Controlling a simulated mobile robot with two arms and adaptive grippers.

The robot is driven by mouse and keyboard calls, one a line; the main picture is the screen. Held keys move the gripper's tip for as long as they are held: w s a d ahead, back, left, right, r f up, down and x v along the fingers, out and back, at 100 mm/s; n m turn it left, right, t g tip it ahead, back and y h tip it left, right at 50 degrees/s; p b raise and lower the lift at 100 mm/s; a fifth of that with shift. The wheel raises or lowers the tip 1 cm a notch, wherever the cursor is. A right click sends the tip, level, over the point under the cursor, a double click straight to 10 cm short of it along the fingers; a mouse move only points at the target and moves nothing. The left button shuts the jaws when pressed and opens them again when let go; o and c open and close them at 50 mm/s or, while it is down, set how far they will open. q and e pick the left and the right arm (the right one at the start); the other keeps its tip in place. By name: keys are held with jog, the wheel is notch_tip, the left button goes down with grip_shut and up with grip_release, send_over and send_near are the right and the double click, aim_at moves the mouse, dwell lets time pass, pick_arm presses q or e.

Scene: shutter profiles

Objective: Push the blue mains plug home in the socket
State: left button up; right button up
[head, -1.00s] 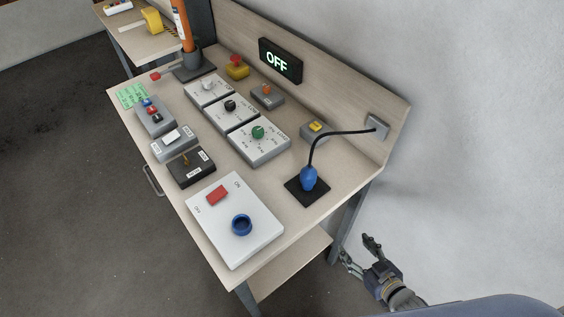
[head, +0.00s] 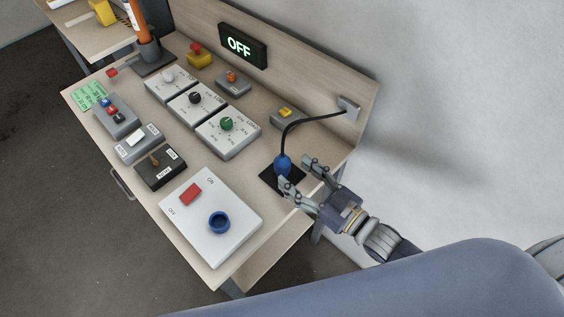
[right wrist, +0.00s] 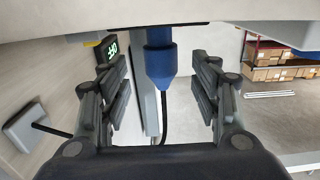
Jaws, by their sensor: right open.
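The blue mains plug (head: 283,164) stands upright on a black square pad (head: 270,183) near the table's right end, with its black cable (head: 300,124) rising from its top. In the right wrist view the plug (right wrist: 160,62) shows between the two spread fingers, with a gap on each side. A round blue socket (head: 219,222) sits on a white panel (head: 238,212) at the table's front, its opening empty. My left gripper is not in view.
A red switch (head: 190,194) marked ON and OFF shares the white panel. The cable runs to a grey wall box (head: 349,108) on the backboard. A display (head: 242,45) reads OFF. Dials and switch boxes fill the table's left and middle.

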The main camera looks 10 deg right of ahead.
aim_at(289, 169)
jog(key=shift+w+a+r, duration=0.15)
jog(key=shift+w+a, duration=0.15)
jog(key=shift+w, duration=0.1)
jog(key=p+x, duration=0.2)
jog(key=x, duration=0.2)
jog(key=shift+a, duration=0.1)
jog(key=shift+w+a, duration=0.1)
jog(key=shift+w, duration=0.1)
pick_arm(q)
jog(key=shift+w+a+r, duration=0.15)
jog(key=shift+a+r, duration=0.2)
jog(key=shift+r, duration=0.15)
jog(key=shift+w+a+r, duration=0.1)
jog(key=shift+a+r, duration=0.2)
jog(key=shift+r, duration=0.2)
pick_arm(e)
jog(key=shift+c, duration=0.6)
jog(key=c, duration=1.1)
